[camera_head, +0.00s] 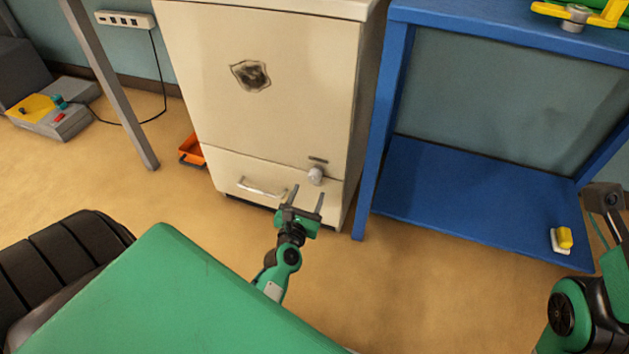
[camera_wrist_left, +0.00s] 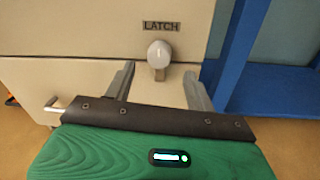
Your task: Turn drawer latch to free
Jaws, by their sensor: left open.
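The drawer latch is a pale grey knob (camera_head: 316,175) on the lower right of the cream cabinet (camera_head: 290,80), just above the drawer front's right part. In the left wrist view the latch knob (camera_wrist_left: 159,54) sits under a label reading LATCH (camera_wrist_left: 160,26). The drawer (camera_head: 228,172) looks closed, and its bar handle (camera_head: 262,188) is left of the latch. My left gripper (camera_head: 307,194) is open and empty, just in front of and below the knob. In the left wrist view the knob lies beyond and between the two fingertips (camera_wrist_left: 158,82), apart from them.
A blue shelf unit (camera_head: 480,200) stands close on the right, with a yellow-and-white object (camera_head: 562,239) on its lower board. An orange bin (camera_head: 191,150) is on the floor left of the cabinet. A grey box with controls (camera_head: 52,115) lies far left. Floor before the cabinet is open.

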